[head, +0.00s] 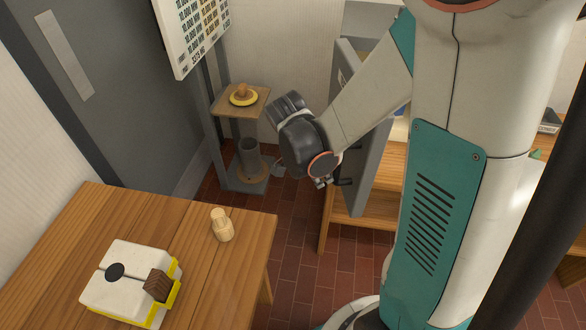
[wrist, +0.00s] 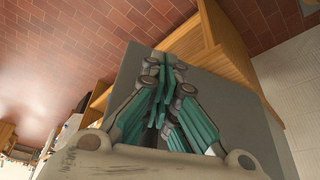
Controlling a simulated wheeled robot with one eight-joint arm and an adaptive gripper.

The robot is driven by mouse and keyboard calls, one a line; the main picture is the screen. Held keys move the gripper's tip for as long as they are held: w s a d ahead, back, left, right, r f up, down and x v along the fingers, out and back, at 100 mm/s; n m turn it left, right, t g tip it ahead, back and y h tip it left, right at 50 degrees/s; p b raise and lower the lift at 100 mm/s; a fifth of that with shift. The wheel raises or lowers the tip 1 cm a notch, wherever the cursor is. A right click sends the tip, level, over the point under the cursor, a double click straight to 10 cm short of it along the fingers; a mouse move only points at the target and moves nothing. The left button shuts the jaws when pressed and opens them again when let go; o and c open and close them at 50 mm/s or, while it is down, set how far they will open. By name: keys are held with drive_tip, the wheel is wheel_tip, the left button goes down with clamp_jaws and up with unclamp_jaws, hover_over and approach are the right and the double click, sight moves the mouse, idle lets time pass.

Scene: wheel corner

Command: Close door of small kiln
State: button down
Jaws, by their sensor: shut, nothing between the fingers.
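The small kiln stands at the back, mostly hidden behind my arm in the head view. Its grey door (head: 374,165) stands open, swung out over the front of a wooden bench, and shows nearly edge-on. Dark fittings stick out from the door's left side. In the wrist view a flat grey panel, apparently the door (wrist: 212,88), lies behind my fingers. My gripper (wrist: 163,66) has its teal fingers shut and empty in front of that panel.
A wooden bench (head: 365,207) stands below the door. A stand (head: 256,102) with a yellow-rimmed dish is at the back left. A wooden table (head: 200,270) at the front left holds a white-and-yellow block (head: 125,280) and a wooden peg (head: 222,225). Red tiled floor between is clear.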

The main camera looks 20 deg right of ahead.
sight(372, 178)
drive_tip(key=s+d+n, duration=0.1)
drive_tip(key=s+d, duration=0.1)
drive_tip(key=d, duration=0.2)
drive_tip(key=s+d+n+t, duration=0.1)
drive_tip(key=s+d, duration=0.1)
drive_tip(key=d, duration=0.1)
drive_tip(key=s+d+n, duration=0.2)
drive_tip(key=d, duration=0.2)
drive_tip(key=shift+d, duration=0.3)
drive_tip(key=w+d+n+t, duration=0.1)
drive_tip(key=d+n, duration=0.2)
drive_tip(key=d, duration=0.6)
drive_tip(key=w+d+n+t+y+b, duration=0.1)
drive_tip(key=w+d+n, duration=0.1)
drive_tip(key=d, duration=0.8)
drive_tip(key=w+d+n+t+y, duration=0.1)
drive_tip(key=d+n, duration=0.3)
drive_tip(key=d, duration=0.6)
drive_tip(key=shift+w+d, duration=0.15)
drive_tip(key=shift+w, duration=0.6)
